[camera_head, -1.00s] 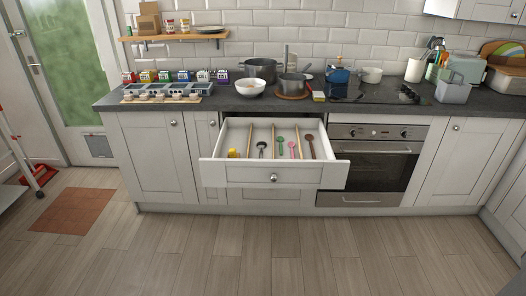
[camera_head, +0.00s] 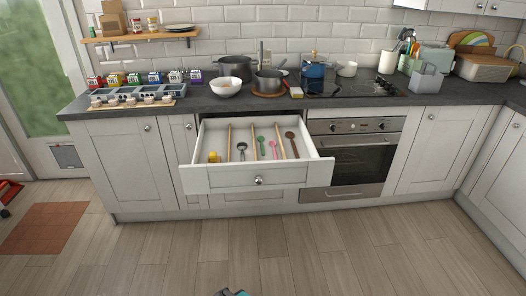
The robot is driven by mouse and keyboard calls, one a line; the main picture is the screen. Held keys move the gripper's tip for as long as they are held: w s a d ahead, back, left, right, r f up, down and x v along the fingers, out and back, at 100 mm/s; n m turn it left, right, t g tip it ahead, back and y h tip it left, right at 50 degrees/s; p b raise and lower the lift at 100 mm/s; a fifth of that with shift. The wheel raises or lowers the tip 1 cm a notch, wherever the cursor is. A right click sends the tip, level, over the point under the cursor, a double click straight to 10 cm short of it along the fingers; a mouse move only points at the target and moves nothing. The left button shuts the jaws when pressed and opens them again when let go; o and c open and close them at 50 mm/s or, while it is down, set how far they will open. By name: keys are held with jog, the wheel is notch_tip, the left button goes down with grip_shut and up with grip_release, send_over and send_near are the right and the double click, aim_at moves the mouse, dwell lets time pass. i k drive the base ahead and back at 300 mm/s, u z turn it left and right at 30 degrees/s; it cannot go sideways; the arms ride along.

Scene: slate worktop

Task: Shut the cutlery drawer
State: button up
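The cutlery drawer (camera_head: 214,181) is pulled well out from the white cabinet below the worktop, left of the oven. Its front has a round metal knob (camera_head: 258,180). Inside, wooden dividers separate a yellow item (camera_head: 213,157), a dark metal spoon (camera_head: 241,149), a green utensil (camera_head: 261,144), a pink utensil (camera_head: 273,149) and a brown wooden spoon (camera_head: 291,143). A small dark and teal piece shows at the bottom edge of the picture; I cannot tell which part of my arm it is. My gripper's fingers are not in view.
The wooden floor (camera_head: 330,245) in front of the drawer is clear. The oven (camera_head: 349,160) is closed, right of the drawer. The slate worktop (camera_head: 195,106) above holds pots, a white bowl (camera_head: 225,87) and several small cartons. A terracotta mat (camera_head: 45,228) lies at the left.

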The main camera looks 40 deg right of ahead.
aim_at(259, 172)
jog(key=z, duration=0.75)
jog(key=k, duration=0.95)
jog(key=u, duration=0.05)
jog(key=i, duration=0.8)
jog(key=z, duration=0.05)
